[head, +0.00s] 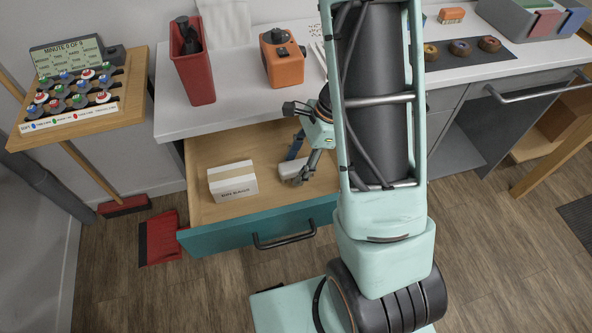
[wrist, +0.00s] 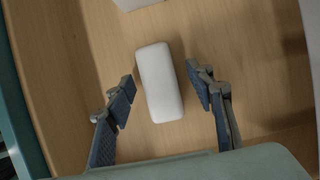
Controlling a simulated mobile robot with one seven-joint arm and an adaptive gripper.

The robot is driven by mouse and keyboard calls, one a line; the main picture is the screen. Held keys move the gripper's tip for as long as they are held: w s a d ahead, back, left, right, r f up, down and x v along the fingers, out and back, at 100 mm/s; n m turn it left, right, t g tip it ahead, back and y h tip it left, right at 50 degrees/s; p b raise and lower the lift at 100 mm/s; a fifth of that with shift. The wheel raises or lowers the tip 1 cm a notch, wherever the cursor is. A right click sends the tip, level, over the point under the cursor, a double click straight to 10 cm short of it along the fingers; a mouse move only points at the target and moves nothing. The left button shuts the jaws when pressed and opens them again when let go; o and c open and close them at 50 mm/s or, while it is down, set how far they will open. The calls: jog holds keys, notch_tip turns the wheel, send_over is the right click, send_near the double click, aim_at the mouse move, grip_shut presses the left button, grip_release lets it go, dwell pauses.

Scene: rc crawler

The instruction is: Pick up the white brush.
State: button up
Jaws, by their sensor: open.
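The white brush (head: 292,171) lies on the wooden floor of the open drawer (head: 205,150), partly covered by my gripper in the head view. In the wrist view the white brush (wrist: 160,84) is a plain white block with rounded corners, slightly tilted in the picture. My gripper (head: 299,165) is open and points down into the drawer. In the wrist view its two blue-padded fingers (wrist: 160,79) stand on either side of the brush, with a gap visible on each side. Its underside is hidden.
A white carton (head: 232,181) lies in the drawer, left of the brush. The teal drawer front (head: 220,236) and side walls stand around them. On the counter above are a red bin (head: 194,75) and an orange device (head: 283,62). The drawer floor around the brush is clear.

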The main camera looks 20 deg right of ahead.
jog(key=shift+a+f, duration=0.1)
jog(key=shift+f, duration=0.1)
jog(key=c, duration=1.2)
jog(key=shift+c, duration=0.2)
jog(key=shift+r, duration=0.15)
jog(key=shift+r+p, duration=0.3)
jog(key=shift+r, duration=0.35)
jog(key=shift+s+d+r+p, duration=0.6)
jog(key=shift+s+r, duration=1.3)
jog(key=shift+s, duration=0.35)
jog(key=shift+s+d+r+p, duration=0.6)
jog(key=shift+s+r, duration=1.35)
jog(key=shift+s, duration=0.35)
jog(key=shift+s+d+r+p, duration=0.6)
jog(key=shift+s+r, duration=1.3)
jog(key=shift+s, duration=0.35)
